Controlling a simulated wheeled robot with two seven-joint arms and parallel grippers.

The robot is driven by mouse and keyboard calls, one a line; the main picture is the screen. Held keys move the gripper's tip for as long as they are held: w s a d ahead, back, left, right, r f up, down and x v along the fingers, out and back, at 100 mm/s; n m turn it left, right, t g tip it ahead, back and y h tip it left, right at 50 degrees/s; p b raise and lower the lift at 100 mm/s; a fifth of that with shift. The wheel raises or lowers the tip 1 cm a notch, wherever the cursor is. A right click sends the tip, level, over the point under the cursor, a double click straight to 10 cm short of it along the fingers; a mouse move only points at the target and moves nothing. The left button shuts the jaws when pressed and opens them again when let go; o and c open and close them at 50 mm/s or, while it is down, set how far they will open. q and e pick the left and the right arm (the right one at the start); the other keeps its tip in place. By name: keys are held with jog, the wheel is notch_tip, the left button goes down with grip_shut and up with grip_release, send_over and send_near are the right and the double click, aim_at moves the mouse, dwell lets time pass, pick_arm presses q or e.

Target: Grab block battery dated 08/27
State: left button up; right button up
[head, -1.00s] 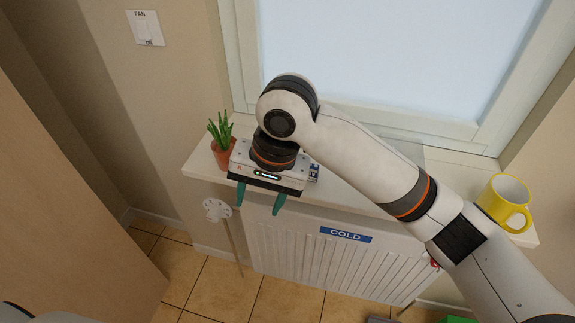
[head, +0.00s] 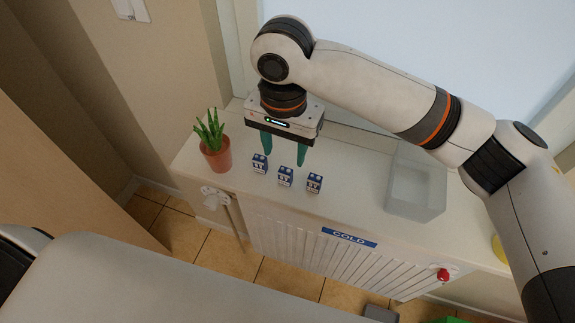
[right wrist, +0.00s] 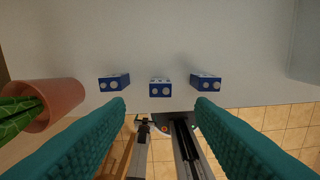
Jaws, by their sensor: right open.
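Three small blue-and-white block batteries stand in a row on the sill: a left one (head: 260,163), a middle one (head: 285,176) and a right one (head: 314,184). Their printed dates are too small to read. In the right wrist view their blue tops with two terminals show at left (right wrist: 114,82), middle (right wrist: 160,88) and right (right wrist: 206,83). My right gripper (head: 284,163) is open and empty, its green fingers pointing down just behind the row, apart from the batteries. My left gripper is out of view; part of my left arm shows at lower left.
A potted plant (head: 215,152) stands on the sill left of the batteries. A clear, empty-looking bin (head: 416,190) stands to the right. A yellow mug (head: 498,248) is partly hidden behind my right arm. The radiator with a COLD label (head: 349,238) is below the sill.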

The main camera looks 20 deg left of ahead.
aim_at(285, 170)
jog(key=shift+s+f, duration=0.25)
jog(key=shift+f, duration=0.9)
jog(key=shift+w+f, duration=0.1)
jog(key=shift+f, duration=0.2)
jog(key=f, duration=0.1)
jog(key=f+p, duration=0.2)
jog(key=f, duration=0.1)
jog(key=shift+w+f, duration=0.1)
jog(key=shift+w, duration=0.15)
jog(key=shift+d+f, duration=0.1)
jog(key=shift+f, duration=0.45)
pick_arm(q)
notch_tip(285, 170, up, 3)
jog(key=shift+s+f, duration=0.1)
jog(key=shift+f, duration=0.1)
pick_arm(e)
jog(key=shift+c, duration=1)
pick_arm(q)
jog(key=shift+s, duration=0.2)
pick_arm(e)
jog(key=c, duration=0.9)
